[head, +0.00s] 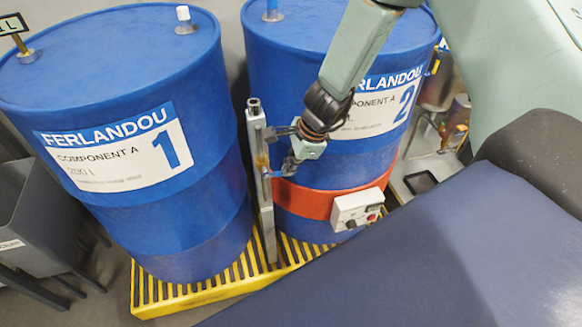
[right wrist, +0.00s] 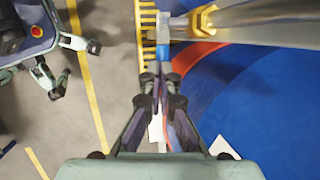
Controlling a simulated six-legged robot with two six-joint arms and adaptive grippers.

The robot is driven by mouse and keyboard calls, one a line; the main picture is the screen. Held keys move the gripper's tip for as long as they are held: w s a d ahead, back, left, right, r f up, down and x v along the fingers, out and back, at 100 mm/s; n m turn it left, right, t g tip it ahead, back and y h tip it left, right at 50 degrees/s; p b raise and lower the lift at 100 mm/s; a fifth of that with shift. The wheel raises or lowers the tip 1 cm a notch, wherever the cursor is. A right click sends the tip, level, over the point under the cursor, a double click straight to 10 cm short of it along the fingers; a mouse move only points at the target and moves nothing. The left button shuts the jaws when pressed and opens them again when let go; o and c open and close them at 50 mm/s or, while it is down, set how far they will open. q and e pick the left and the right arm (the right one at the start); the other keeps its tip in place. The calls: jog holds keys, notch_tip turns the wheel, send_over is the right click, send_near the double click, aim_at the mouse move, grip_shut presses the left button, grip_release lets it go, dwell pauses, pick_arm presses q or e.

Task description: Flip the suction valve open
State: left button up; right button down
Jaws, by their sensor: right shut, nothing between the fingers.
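The suction valve shows as a brass fitting (head: 262,160) on a grey upright post (head: 265,205) between two blue drums. A small blue lever (head: 274,175) sticks out from it towards drum 2. In the right wrist view the brass fitting (right wrist: 205,20) is at the top, and the blue lever (right wrist: 162,54) hangs just ahead of my fingertips. My right gripper (head: 289,160) is at the post's right side, close by the lever. Its fingers (right wrist: 161,82) are shut with nothing between them. Whether they touch the lever I cannot tell. My left gripper is not in view.
Drum 1 (head: 110,160) and drum 2 (head: 285,75) stand on a yellow slatted pallet (head: 175,295). Drum 2 wears an orange band (head: 300,199) with a white control box (head: 357,208). A grey bin (head: 40,215) stands at the left.

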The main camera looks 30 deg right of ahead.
jog(key=shift+w+d+f+y+b, duration=0.2)
jog(key=shift+f+y+b, duration=0.1)
jog(key=shift+f+b, duration=0.2)
jog(key=f+t+y+b, duration=0.1)
jog(key=y+b, duration=0.2)
jog(key=b, duration=0.3)
jog(key=a+f+t+y+b, duration=0.1)
jog(key=f+y+b, duration=0.1)
jog(key=b, duration=0.4)
jog(key=f+m+t+y+b, duration=0.1)
jog(key=f+y+b, duration=0.1)
jog(key=y+b, duration=0.2)
jog(key=shift+a+f+b, duration=0.15)
jog(key=shift+f+b, duration=0.1)
jog(key=shift+b, duration=1.1)
jog(key=shift+r, duration=0.1)
jog(key=shift+r+p, duration=0.7)
jog(key=shift+p, duration=0.05)
